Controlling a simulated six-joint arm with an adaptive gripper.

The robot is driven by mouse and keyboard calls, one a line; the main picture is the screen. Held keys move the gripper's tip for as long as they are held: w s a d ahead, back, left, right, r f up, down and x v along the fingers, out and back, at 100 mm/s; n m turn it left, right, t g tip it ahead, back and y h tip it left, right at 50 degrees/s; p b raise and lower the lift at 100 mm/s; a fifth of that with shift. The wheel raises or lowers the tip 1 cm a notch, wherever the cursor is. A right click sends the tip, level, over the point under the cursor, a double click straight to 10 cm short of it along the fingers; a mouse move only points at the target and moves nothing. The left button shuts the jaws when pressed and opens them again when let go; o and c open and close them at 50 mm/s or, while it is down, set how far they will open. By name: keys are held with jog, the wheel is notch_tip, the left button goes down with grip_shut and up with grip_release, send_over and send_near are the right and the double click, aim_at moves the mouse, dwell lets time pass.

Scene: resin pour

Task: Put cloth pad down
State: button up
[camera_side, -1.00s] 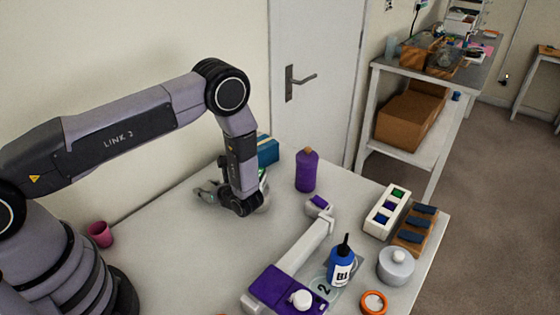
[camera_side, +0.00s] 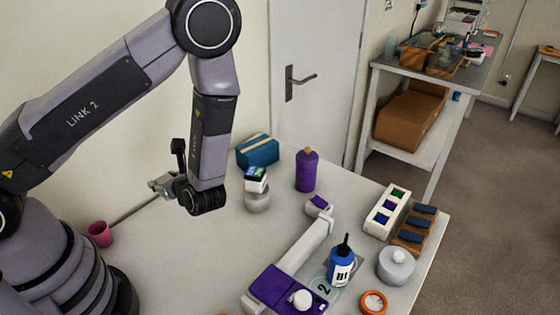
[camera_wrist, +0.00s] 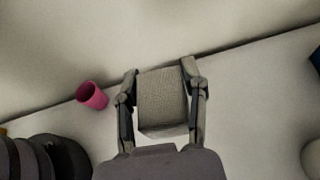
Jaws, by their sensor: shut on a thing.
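My gripper (camera_wrist: 160,76) is shut on the cloth pad (camera_wrist: 162,103), a grey woven block held between its two fingers in the wrist view. In the side view, my gripper (camera_side: 160,184) points left, over the back left part of the white table (camera_side: 150,252). The pad is too small and covered to make out clearly there. In the wrist view the table shows below the pad, which seems held above it; the exact gap cannot be told.
A pink cup (camera_side: 100,234) stands at left, also in the wrist view (camera_wrist: 92,95). Table between cup and pot looks clear.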

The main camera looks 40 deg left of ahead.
jog(key=shift+s+d+r, duration=0.15)
jog(key=shift+s+r, duration=0.05)
jog(key=shift+s, duration=0.2)
jog(key=shift+w+r+m+t, duration=0.1)
jog(key=shift+m+t, duration=0.2)
jog(key=shift+t, duration=0.1)
jog(key=w+d+f+m+t+h, duration=0.1)
jog(key=w+d+m+t+h, duration=0.35)
jog(key=w+m+t, duration=0.25)
jog(key=m+t+h, duration=0.4)
jog(key=m+h, duration=0.5)
send_over(254, 245)
notch_tip(254, 245, down, 4)
notch_tip(254, 245, down, 7)
jog(key=shift+f, duration=0.35)
